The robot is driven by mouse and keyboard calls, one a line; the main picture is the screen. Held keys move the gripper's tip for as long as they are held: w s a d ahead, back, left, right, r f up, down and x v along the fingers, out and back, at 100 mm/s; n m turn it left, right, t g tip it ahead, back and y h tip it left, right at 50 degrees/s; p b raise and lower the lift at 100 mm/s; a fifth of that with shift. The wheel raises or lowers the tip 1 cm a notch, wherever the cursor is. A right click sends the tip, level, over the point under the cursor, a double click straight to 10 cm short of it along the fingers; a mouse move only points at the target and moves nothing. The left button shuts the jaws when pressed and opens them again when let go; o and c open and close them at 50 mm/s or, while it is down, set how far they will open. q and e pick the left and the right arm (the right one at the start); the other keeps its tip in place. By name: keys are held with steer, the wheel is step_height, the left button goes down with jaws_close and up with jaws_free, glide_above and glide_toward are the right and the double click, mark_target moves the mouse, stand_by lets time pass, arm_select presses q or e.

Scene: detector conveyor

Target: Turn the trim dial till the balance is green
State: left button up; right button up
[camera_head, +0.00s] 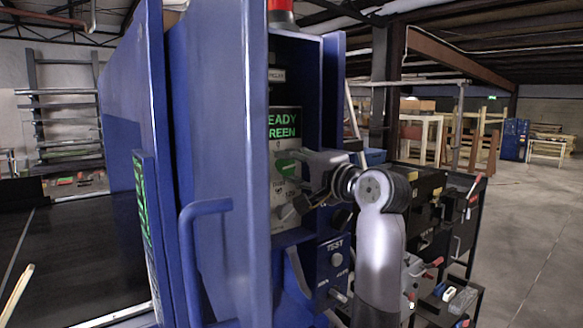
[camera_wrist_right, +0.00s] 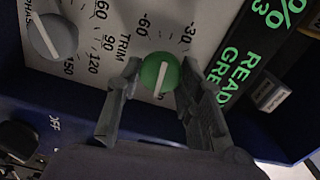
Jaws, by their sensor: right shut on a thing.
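The trim dial is a green round knob (camera_wrist_right: 160,72) with a white pointer line, on a pale panel marked TRIM with a number scale. My right gripper (camera_wrist_right: 161,80) has a finger on each side of it and is shut on it. In the head view my right gripper (camera_head: 297,172) reaches into the blue cabinet from the right and partly hides the panel. A dark display (camera_head: 284,124) above the panel has green letters reading EADY and REEN at the visible part; it also shows in the wrist view (camera_wrist_right: 240,80). My left gripper is not in view.
A grey dial (camera_wrist_right: 52,38) with a white line sits beside the trim dial. The open blue cabinet door (camera_head: 218,150) with its handle stands to the left. A TEST switch box (camera_head: 333,262) is below. A tool cart (camera_head: 440,240) stands at right.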

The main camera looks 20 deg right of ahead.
steer(key=shift+m, duration=0.4)
steer(key=o, duration=1.1)
steer(key=shift+d, duration=0.1)
steer(key=shift+o, duration=0.2)
steer(key=shift+s, duration=0.1)
steer(key=v, duration=1.1)
steer(key=shift+s+d, duration=0.15)
steer(key=shift+s, duration=0.25)
